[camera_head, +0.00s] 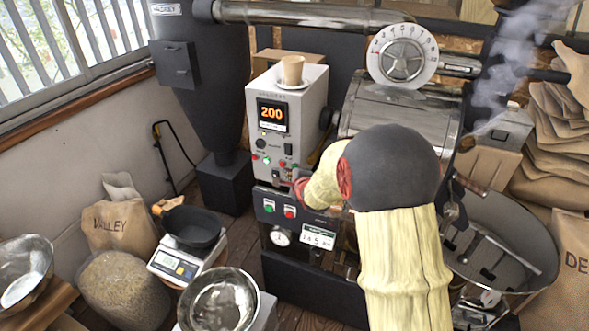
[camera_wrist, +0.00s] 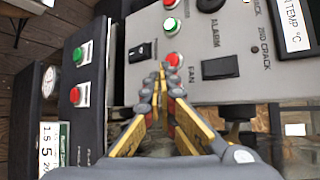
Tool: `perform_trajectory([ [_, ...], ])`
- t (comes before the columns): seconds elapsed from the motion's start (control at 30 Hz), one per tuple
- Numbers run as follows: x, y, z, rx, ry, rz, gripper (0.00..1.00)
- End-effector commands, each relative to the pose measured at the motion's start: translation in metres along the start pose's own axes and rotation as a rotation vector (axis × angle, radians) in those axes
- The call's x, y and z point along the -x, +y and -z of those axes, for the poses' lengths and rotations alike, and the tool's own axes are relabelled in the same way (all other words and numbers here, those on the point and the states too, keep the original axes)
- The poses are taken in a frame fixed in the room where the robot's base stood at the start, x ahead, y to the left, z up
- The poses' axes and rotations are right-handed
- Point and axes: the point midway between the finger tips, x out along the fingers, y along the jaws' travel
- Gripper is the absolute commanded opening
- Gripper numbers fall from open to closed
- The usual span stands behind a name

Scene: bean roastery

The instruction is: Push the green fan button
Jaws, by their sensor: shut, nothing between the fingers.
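My gripper (camera_wrist: 164,72) is shut and empty. In the wrist view its fingertips are in front of the grey control box, just below a red button (camera_wrist: 173,58) beside the word FAN; I cannot tell whether they touch. A green button (camera_wrist: 169,25) is on the same grey face, farther up the picture. Another green button (camera_wrist: 78,55) is on the black lower panel, above a red one (camera_wrist: 77,95); in the head view this lower green button (camera_head: 268,206) is left of its red neighbour (camera_head: 290,212).
The grey control box (camera_head: 260,102) shows 200 and carries a cup (camera_head: 292,69). A black rocker switch (camera_wrist: 140,50) is left of the fingertips in the wrist view. The roaster drum (camera_head: 405,108) and cooling tray (camera_head: 515,225) are right. A scale (camera_head: 178,263) with a pan stands left.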

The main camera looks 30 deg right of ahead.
Motion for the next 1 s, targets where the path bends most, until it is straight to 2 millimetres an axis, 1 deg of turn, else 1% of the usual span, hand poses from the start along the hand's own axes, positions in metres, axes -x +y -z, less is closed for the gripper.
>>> perform_trajectory([
  [0.47, -0.0002, -0.0004, 0.0002, 0.0, 0.0, 0.0, 0.0],
  [0.73, -0.0048, -0.0053, 0.0041, -0.001, 0.001, 0.0, 0.0],
  [1.0, -0.0055, -0.0046, 0.0044, 0.0, 0.0, 0.0, 0.0],
])
